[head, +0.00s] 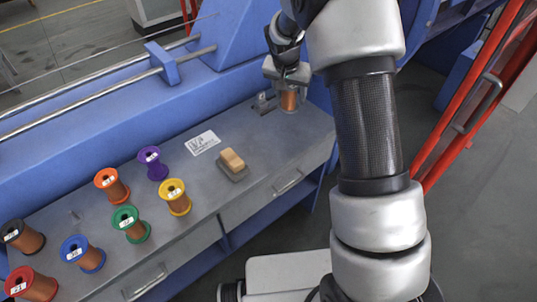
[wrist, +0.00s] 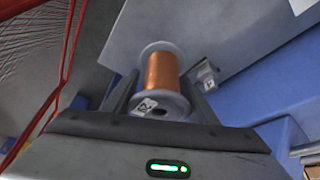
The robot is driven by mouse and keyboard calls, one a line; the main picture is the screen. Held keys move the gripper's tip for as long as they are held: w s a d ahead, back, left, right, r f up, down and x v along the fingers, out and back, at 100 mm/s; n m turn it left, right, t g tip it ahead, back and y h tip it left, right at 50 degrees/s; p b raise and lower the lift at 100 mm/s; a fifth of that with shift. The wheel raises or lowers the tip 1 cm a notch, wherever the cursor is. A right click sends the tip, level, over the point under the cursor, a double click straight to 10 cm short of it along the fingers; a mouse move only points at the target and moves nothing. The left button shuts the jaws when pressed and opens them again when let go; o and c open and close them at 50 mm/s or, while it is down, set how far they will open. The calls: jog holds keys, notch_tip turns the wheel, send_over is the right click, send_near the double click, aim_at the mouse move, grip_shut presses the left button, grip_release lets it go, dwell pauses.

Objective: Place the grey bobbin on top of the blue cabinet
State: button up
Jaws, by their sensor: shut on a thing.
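The grey bobbin (head: 288,101), wound with copper wire, is at the right end of the grey bench top in the head view. My gripper (head: 287,80) is shut on it from above. In the wrist view the bobbin (wrist: 161,72) sits between my two fingers, its grey labelled flange towards the camera. I cannot tell whether its far flange touches the bench. A blue box-like body (head: 456,80) stands at the upper right, partly behind a red frame; I cannot tell whether it is the blue cabinet.
Several other bobbins, such as the yellow one (head: 174,197) and purple one (head: 152,163), stand on the bench (head: 255,205) at left. A wooden-topped block (head: 232,164) and a printed card (head: 202,143) lie nearby. The red frame (head: 468,95) rises at right; floor there is clear.

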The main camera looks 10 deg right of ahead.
jog(key=shift+w+f+b, duration=0.3)
jog(key=shift+w+f, duration=0.3)
jog(key=shift+f, duration=0.35)
jog(key=b, duration=0.2)
send_near(289, 125)
jog(key=x, duration=0.5)
jog(key=shift+f, duration=0.1)
jog(key=shift+f, duration=0.1)
jog(key=o, duration=1.3)
jog(key=shift+f, duration=0.1)
jog(key=shift+c, duration=0.2)
